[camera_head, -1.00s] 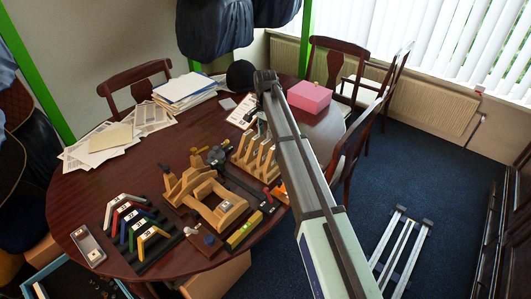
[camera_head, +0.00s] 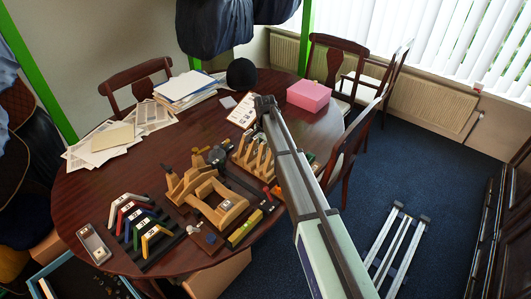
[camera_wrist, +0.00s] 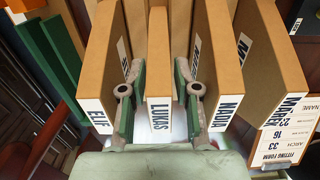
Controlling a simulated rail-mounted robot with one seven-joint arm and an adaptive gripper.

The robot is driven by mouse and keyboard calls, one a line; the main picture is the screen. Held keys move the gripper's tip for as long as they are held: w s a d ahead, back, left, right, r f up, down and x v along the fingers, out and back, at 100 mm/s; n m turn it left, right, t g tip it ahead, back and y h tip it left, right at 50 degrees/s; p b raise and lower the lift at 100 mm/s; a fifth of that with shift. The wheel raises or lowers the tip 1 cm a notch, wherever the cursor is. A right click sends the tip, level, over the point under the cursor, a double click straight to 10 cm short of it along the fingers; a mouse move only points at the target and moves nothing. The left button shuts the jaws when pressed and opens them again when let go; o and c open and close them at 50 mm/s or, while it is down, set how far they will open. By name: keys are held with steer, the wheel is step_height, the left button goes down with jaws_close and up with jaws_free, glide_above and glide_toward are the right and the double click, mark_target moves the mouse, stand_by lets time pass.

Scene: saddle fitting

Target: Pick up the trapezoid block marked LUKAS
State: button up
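The tan trapezoid block marked LUKAS (camera_wrist: 159,82) stands upright in the middle of the wrist view, its label facing me. My gripper (camera_wrist: 160,98) is open, with one green-padded finger on each side of this block. A narrow gap shows at both sides, and contact cannot be made out. The left finger sits between the ELIF block (camera_wrist: 103,65) and LUKAS. The right finger sits between LUKAS and the NADIA block (camera_wrist: 217,65). In the head view the row of tan blocks (camera_head: 246,156) stands on the table, partly hidden by my arm.
A block marked MAREK (camera_wrist: 272,60) stands at the right of the row, beside a fitting form (camera_wrist: 284,140). Gaps between blocks are narrow. On the table (camera_head: 95,190) are a wooden clamp fixture (camera_head: 213,205), coloured angled pieces (camera_head: 135,225) and a pink box (camera_head: 309,96).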

jaws_close()
